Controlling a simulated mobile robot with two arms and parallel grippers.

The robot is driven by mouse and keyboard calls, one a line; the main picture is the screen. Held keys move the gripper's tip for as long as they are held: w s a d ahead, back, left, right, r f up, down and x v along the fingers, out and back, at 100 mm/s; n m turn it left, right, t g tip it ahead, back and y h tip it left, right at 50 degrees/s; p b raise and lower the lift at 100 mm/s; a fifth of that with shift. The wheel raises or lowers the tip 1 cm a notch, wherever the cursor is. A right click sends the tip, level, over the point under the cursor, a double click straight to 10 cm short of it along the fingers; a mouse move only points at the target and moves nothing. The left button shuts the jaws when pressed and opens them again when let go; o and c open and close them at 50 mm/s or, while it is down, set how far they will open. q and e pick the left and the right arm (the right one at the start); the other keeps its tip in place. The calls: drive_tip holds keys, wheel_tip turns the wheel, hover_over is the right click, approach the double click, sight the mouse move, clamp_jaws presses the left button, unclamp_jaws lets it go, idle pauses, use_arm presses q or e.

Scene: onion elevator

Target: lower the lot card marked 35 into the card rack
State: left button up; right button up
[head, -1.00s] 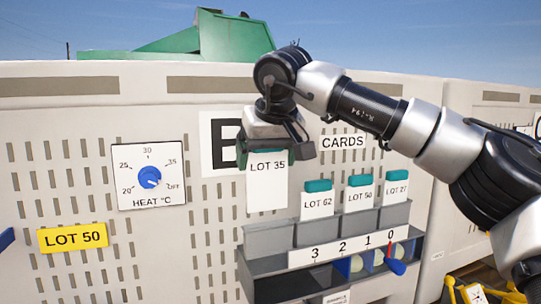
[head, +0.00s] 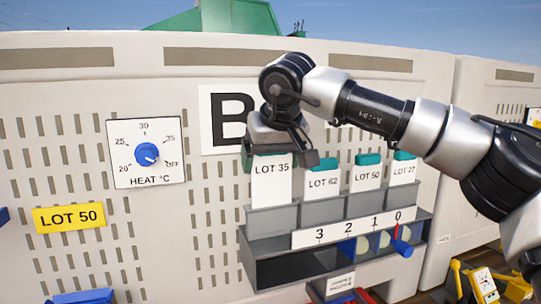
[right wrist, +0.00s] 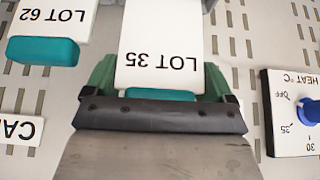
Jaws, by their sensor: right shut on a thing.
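My right gripper (head: 272,150) is shut on the lot card marked 35 (head: 271,185), a white card with a teal top edge, held upright. In the right wrist view the card (right wrist: 160,40) sits upside down between the green fingers (right wrist: 158,88). The card is over the leftmost pocket of the grey card rack (head: 271,222). Its lower edge meets the pocket's front rim and seems to be just behind it; the depth is hard to tell. Cards marked LOT 62 (head: 322,184), LOT 50 (head: 367,176) and LOT 27 (head: 403,172) stand in the other pockets. My left gripper is out of view.
A strip numbered 3 2 1 0 (head: 347,232) runs below the pockets, with a blue-and-red lever (head: 400,244) at its right. A heat dial (head: 146,154) and a yellow LOT 50 sign (head: 69,217) are on the panel to the left.

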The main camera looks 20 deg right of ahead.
sight(271, 171)
drive_tip(key=shift+s+f+b, duration=0.1)
drive_tip(key=shift+f+b, duration=0.3)
drive_tip(key=shift+f, duration=0.35)
drive_tip(key=shift+a+f, duration=0.1)
drive_tip(key=shift+f, duration=0.05)
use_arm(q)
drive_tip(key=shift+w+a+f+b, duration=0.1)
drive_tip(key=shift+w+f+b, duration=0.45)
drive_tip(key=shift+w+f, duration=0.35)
use_arm(e)
drive_tip(key=shift+f, duration=0.8)
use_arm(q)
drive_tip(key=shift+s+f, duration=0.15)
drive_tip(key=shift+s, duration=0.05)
use_arm(e)
drive_tip(key=o, duration=0.7)
drive_tip(key=shift+o, duration=0.2)
